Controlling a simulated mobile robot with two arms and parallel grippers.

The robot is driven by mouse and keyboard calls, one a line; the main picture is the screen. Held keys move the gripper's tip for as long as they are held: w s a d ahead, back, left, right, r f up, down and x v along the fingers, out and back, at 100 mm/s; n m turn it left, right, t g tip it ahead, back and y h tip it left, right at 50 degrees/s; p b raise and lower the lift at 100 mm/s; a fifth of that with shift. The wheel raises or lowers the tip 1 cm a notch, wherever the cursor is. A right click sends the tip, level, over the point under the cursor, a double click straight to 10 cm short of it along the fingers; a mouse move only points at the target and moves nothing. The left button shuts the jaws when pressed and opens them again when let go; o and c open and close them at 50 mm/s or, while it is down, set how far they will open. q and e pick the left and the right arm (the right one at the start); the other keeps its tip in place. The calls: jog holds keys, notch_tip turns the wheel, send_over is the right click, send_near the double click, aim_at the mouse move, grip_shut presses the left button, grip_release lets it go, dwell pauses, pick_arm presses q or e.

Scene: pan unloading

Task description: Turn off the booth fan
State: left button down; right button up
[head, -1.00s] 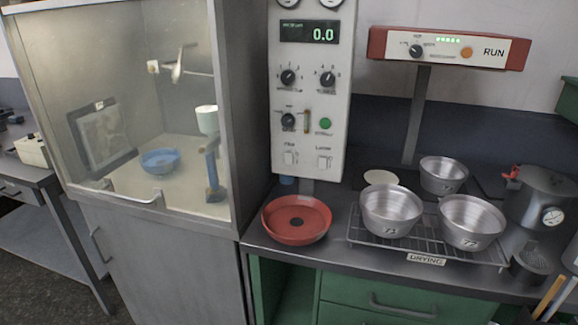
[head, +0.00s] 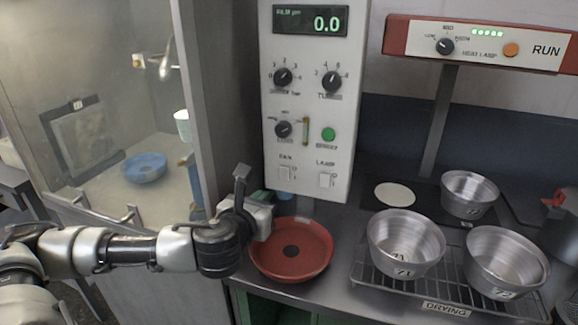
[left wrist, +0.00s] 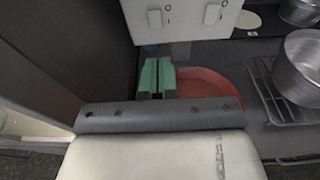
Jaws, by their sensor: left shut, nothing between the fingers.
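The fan switch (head: 285,173) is a small white rocker under the FAN label, low on the left of the pale control panel (head: 308,120). Its position is too small to read. It also shows in the left wrist view (left wrist: 155,18). The matching lamp switch (head: 325,180) sits to its right. My left gripper (head: 266,207) is shut and empty, below and a little left of the fan switch, apart from the panel. Its green fingertips show together in the left wrist view (left wrist: 157,76). My right gripper is out of view.
A red round pan (head: 290,262) lies on the counter just right of and below my left gripper. Metal bowls (head: 405,245) stand on and behind the drying rack (head: 365,275). A glass-fronted booth (head: 110,110) stands at left. The space before the panel is clear.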

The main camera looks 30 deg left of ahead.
pick_arm(q)
jog(key=p, duration=0.1)
send_near(287, 169)
jog(key=p+x, duration=0.1)
jog(key=x, duration=0.5)
jog(key=shift+d+f, duration=0.1)
jog(key=shift+f, duration=0.05)
jog(key=shift+w, duration=0.55)
jog(key=shift+w+a, duration=0.15)
jog(key=shift+a, duration=0.05)
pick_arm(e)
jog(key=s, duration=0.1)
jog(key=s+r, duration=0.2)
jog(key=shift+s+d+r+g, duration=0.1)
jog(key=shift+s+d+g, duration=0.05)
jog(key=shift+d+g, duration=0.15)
